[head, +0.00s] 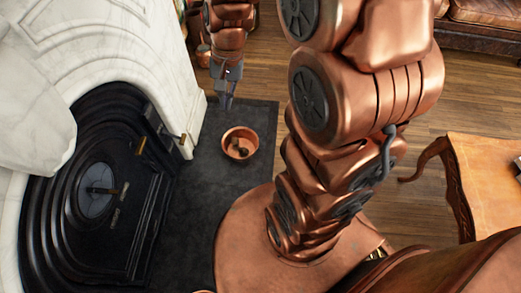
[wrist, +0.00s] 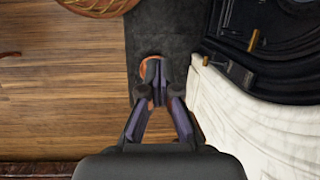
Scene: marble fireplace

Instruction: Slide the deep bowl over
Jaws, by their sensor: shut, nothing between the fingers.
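The deep bowl (head: 228,135), round and copper-coloured, stands upright on the dark hearth slab, with a small dark object in it. My gripper (head: 227,106) points down beyond the bowl in the head view, with its fingers together and empty. It seems to be above the bowl's far side; the exact height and any contact cannot be told. In the wrist view, the fingertips (wrist: 156,78) cover much of the bowl, and only part of its reddish rim (wrist: 143,69) shows.
The dark slab (head: 195,180) has bare room around the bowl. The black fireplace (head: 60,225) and white marble surround (head: 150,45) stand at left. A wooden table (head: 480,180) is at right, and a brown leather seat (head: 485,12) at upper right. Wood floor (head: 265,85) lies beyond the slab.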

